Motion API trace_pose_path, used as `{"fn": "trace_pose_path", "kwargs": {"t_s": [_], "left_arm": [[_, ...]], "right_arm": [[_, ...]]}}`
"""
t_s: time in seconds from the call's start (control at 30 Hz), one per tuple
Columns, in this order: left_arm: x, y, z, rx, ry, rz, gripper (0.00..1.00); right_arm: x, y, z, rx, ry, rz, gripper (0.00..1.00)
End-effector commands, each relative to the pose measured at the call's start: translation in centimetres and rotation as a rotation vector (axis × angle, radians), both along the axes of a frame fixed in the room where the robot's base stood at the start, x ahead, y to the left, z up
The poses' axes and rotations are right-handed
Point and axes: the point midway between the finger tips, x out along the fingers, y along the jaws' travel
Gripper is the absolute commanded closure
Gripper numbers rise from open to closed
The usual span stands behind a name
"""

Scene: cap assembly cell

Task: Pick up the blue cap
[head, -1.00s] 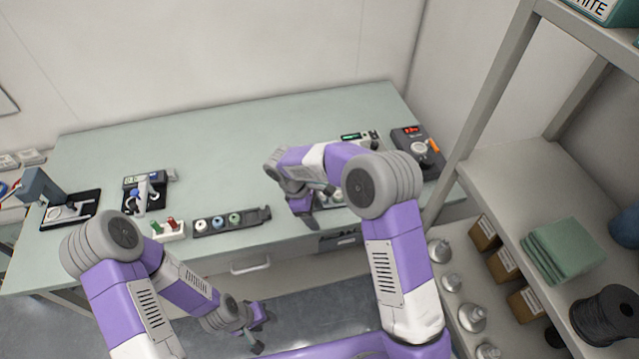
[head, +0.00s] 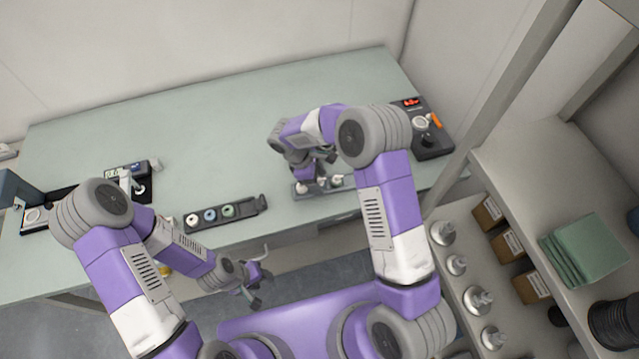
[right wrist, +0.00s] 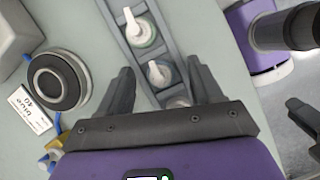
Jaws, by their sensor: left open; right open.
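A small round blue piece (head: 210,215), which looks like the blue cap, sits in the middle of a dark tray (head: 247,208) between a pale piece and a green one. My right gripper (head: 314,176) is open and empty, to the right of that tray, above a second rack (head: 298,190). In the right wrist view, its open fingers (right wrist: 162,88) straddle this rack, which holds white-topped pieces (right wrist: 158,72); one is partly hidden by the gripper. No blue cap is clear there. My left gripper (head: 257,286) is open and empty, low in front of the table.
A black device with a red display (head: 420,135) stands at the table's right end. A dark round thing (right wrist: 58,82) with a label lies left of the rack. A shelf with green cloths (head: 583,248) and boxes stands at right. The table's back is clear.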

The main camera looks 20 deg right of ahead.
Motion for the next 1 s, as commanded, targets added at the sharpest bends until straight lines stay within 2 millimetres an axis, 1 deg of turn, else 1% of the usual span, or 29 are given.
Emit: {"fn": "trace_pose_path", "kwargs": {"t_s": [0.07, 0.27, 0.5, 0.53, 0.57, 0.87, 0.97, 1.0], "left_arm": [[0.02, 0.0, -0.01, 0.0, 0.0, 0.0, 0.57], [0.02, 0.0, -0.01, 0.0, 0.0, 0.0, 0.57], [0.02, 0.0, -0.01, 0.0, 0.0, 0.0, 0.57], [0.02, 0.0, -0.01, 0.0, 0.0, 0.0, 0.57], [0.02, 0.0, -0.01, 0.0, 0.0, 0.0, 0.57], [0.01, 0.0, -0.01, 0.0, 0.0, 0.0, 0.57], [0.01, -0.01, 0.03, 0.0, 0.0, 0.0, 0.57], [0.01, 0.0, 0.07, 0.0, 0.0, 0.0, 0.57]], "right_arm": [[-0.03, -0.1, -0.3, 0.001, -0.001, 0.0, 0.35], [-0.02, -0.11, -0.31, 0.002, -0.002, 0.0, 0.35], [-0.01, -0.1, -0.28, 0.001, -0.001, 0.0, 0.72], [-0.01, -0.1, -0.28, 0.001, -0.001, 0.0, 0.76], [-0.01, -0.1, -0.28, 0.001, -0.001, 0.0, 0.78], [0.0, -0.09, -0.27, 0.0, -0.002, 0.001, 0.79], [0.03, -0.09, 0.18, 0.001, -0.003, 0.0, 0.79], [0.04, -0.09, 0.6, 0.001, -0.004, 0.0, 0.79]]}}
